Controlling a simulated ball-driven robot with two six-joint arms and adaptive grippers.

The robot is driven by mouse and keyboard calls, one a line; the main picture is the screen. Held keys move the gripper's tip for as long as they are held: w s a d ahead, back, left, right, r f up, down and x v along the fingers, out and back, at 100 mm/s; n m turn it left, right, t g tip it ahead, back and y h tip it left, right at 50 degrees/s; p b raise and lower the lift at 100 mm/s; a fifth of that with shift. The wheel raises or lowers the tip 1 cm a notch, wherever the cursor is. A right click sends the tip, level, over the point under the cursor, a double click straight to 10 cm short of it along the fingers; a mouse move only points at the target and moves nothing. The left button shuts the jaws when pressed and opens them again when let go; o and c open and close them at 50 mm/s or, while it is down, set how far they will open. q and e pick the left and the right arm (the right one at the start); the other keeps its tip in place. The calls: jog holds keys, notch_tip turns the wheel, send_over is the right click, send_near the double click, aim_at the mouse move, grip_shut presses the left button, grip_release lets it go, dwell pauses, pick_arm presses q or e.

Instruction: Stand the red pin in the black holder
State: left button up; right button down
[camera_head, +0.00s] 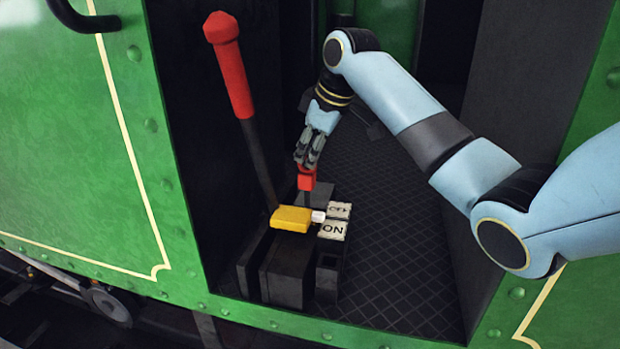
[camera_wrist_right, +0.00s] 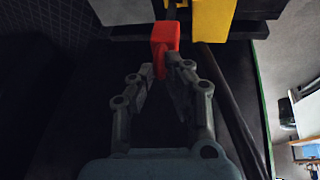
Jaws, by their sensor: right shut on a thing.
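The red pin (camera_head: 306,181) is between the fingertips of my right gripper (camera_head: 308,158), which is shut on it. It is behind the yellow block in the head view. In the right wrist view the red pin (camera_wrist_right: 165,38) has a broad red head and a narrower part between the fingertips (camera_wrist_right: 162,76). Whether its lower end touches anything is hidden. A small black box with a dark opening in its top (camera_head: 328,275), which looks like the black holder, stands at the front, right of the lever base and apart from the pin. My left gripper is out of view.
A tall lever with a red handle (camera_head: 231,70) leans up left of my gripper. A yellow block (camera_head: 291,218) sits on the dark lever base (camera_head: 285,268). A white ON plate (camera_head: 332,231) is beside it. The patterned floor (camera_head: 400,265) at right is clear.

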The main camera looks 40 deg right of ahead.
aim_at(305, 173)
jog(key=r, duration=0.4)
jog(key=shift+w+a+r, duration=0.15)
jog(key=shift+w+a, duration=0.1)
jog(key=shift+a, duration=0.15)
jog(key=s+a+f+p, duration=0.1)
jog(key=s+f+p, duration=0.2)
jog(key=s, duration=0.4)
jog(key=s+a+f+p, duration=0.2)
jog(key=s+p, duration=0.2)
jog(key=s, duration=0.2)
jog(key=shift+s+a+f+n+y, duration=0.2)
jog(key=shift+s+f+n+y, duration=0.1)
jog(key=shift+s+f+n, duration=0.1)
jog(key=shift+s+a, duration=0.1)
jog(key=shift+f, duration=0.45)
dwell(0.5)
